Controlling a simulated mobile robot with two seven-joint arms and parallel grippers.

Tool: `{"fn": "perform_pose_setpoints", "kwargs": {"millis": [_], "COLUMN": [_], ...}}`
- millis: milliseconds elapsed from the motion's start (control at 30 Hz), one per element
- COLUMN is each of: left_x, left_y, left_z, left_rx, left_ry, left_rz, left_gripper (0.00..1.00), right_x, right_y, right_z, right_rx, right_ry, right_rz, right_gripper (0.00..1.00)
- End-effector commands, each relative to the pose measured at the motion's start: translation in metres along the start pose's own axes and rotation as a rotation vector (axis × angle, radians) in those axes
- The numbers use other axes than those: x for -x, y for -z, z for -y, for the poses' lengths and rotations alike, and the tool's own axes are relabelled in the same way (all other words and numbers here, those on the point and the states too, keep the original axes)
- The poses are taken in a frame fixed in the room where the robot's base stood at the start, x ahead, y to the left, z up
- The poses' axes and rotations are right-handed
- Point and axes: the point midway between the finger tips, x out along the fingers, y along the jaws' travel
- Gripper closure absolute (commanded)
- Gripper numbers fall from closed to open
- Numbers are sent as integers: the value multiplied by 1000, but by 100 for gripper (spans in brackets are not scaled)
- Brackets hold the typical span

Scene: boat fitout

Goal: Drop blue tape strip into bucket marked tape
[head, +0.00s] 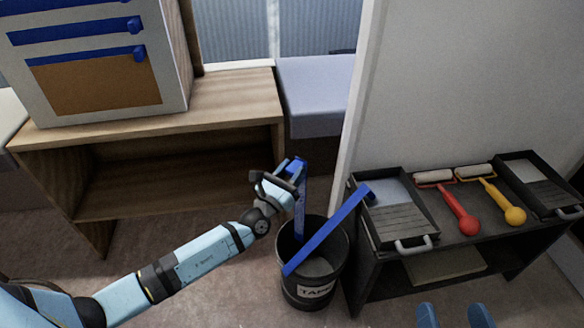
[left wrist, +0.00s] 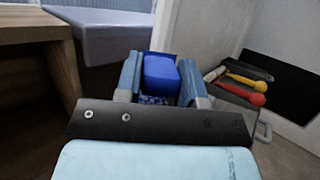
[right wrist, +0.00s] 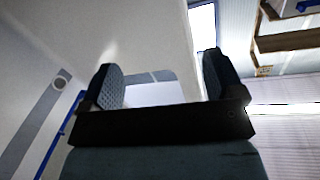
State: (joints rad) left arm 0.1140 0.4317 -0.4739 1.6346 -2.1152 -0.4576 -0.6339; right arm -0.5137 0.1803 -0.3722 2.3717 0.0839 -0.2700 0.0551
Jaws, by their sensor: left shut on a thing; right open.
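My left gripper (head: 282,183) is shut on a blue tape strip (head: 300,215) above the bucket's back rim. The strip hangs down, its lower end reaching the bucket's mouth. Its folded blue top (left wrist: 161,72) sits between the fingers in the left wrist view. The black bucket (head: 299,283) stands on the floor with a white label, partly legible as tape. A second blue strip (head: 330,228) leans out of the bucket toward the upper right. My right gripper (right wrist: 160,85) is open and empty; its two blue fingertips (head: 453,316) show at the head view's bottom edge.
A black cart (head: 372,275) right of the bucket holds two paint trays and red (head: 460,212) and yellow (head: 504,203) rollers. A wooden bench (head: 190,100) at left carries a white cabinet (head: 172,50) with blue tape on it. Floor is clear in front.

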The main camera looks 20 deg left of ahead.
Motion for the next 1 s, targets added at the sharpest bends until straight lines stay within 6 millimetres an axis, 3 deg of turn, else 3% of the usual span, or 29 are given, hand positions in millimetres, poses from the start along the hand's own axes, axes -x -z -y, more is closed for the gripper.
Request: {"fn": "perform_pose_setpoints", "kwargs": {"millis": [100,267,667,800,1000], "left_x": [8,20,47,57,70], "left_y": [24,56,131,157,194], "left_z": [0,1,0,1,0], "left_rx": [0,0,0,0,1], "left_ry": [0,0,0,0,-1], "left_rz": [0,-1,-1,0,0], "left_gripper": [85,85,85,85,85], "right_x": [-2,-3,-8,-12,-21], "right_y": [16,20,-60,-69,-64], "right_z": [10,18,9,2,-10], "right_rx": [-16,-37,-33,28,178], "right_ry": [44,89,112,119,121], "right_rz": [-114,-177,94,94,2], "right_gripper": [13,13,13,13,13]}}
